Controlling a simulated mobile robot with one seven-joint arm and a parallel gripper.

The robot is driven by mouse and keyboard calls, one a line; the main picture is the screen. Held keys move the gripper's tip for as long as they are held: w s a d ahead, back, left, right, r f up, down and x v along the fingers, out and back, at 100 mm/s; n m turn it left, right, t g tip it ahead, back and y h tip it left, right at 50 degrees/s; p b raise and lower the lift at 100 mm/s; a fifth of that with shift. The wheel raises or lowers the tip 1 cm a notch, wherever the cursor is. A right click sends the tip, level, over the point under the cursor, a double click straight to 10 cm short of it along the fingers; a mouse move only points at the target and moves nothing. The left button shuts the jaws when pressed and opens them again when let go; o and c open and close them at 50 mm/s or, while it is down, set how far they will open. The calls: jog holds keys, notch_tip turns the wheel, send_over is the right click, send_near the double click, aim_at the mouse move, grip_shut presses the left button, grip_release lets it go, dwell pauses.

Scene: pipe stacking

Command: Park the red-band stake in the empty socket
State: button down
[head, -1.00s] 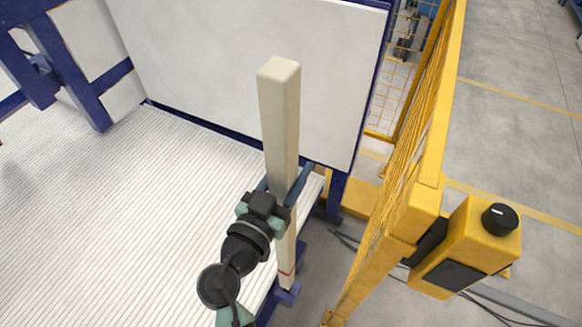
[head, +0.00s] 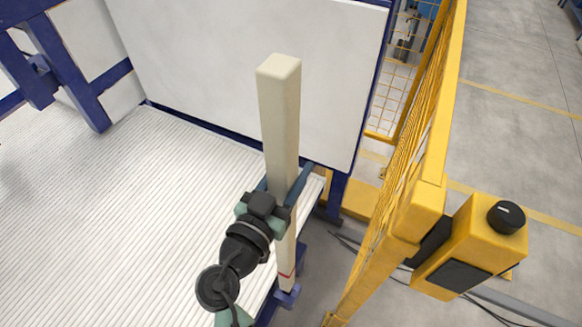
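The red-band stake (head: 280,110) is a long cream square post standing nearly upright in the head view. Its red band (head: 285,274) shows near its lower end. My gripper (head: 278,190) has its two fingers on either side of the stake, around its middle, and appears shut on it. A blue socket (head: 287,296) shows at the stake's foot, at the edge of the rack. The stake's lower end appears at the socket, but I cannot tell whether it is inside or just above it.
White pipes (head: 130,220) lie in a wide layer at left. A white panel (head: 240,60) in a blue frame stands behind the stake. A yellow mesh fence (head: 405,170) and a yellow control box (head: 470,245) stand close on the right. Cables lie on the floor.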

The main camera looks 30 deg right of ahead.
jog(key=shift+f+b, duration=0.4)
jog(key=shift+b, duration=0.3)
jog(key=shift+f+b, duration=0.6)
jog(key=shift+b, duration=0.2)
jog(key=shift+f+b, duration=1.1)
jog(key=shift+b, duration=0.25)
jog(key=shift+f+b, duration=0.25)
jog(key=shift+b, duration=0.1)
jog(key=shift+f+b, duration=0.4)
jog(key=shift+b, duration=0.05)
jog(key=shift+f+b, duration=0.6)
jog(key=shift+b, duration=0.2)
